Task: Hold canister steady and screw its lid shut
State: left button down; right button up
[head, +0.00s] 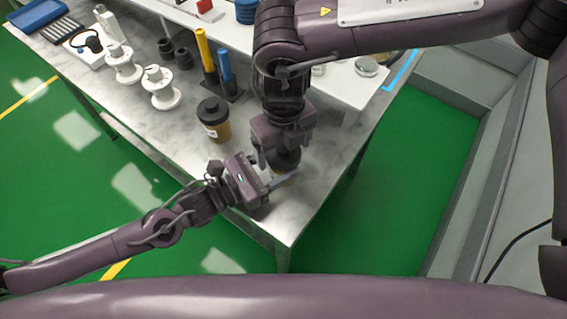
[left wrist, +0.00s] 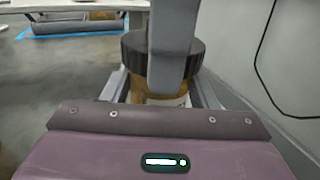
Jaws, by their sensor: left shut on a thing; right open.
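The canister (left wrist: 160,97) has an amber body with a pale label and stands between the left gripper's fingers in the left wrist view. Its dark ribbed lid (left wrist: 134,50) sits on top; I cannot tell how tightly. In the head view the canister is mostly hidden under my right gripper. My left gripper (head: 277,181) is shut on the canister's body from the left, near the table's front corner. My right gripper (head: 284,153) points down over the lid, open. A grey finger, apparently its own, hangs in front of the lid in the left wrist view.
A similar amber canister with a dark lid (head: 213,118) stands on the metal table (head: 185,135) to the left. Behind it are yellow and blue cylinders (head: 204,52), white spools (head: 160,88) and dark small parts. A grey wall (head: 475,170) runs along the right.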

jog(key=c, duration=1)
jog(key=m, duration=0.4)
jog(key=shift+f+m, duration=0.1)
jog(key=shift+m, duration=0.2)
jog(key=m, duration=0.6)
jog(key=shift+m, duration=0.4)
jog(key=m, duration=0.9)
jog(key=shift+m, duration=0.4)
jog(key=o, duration=1.1)
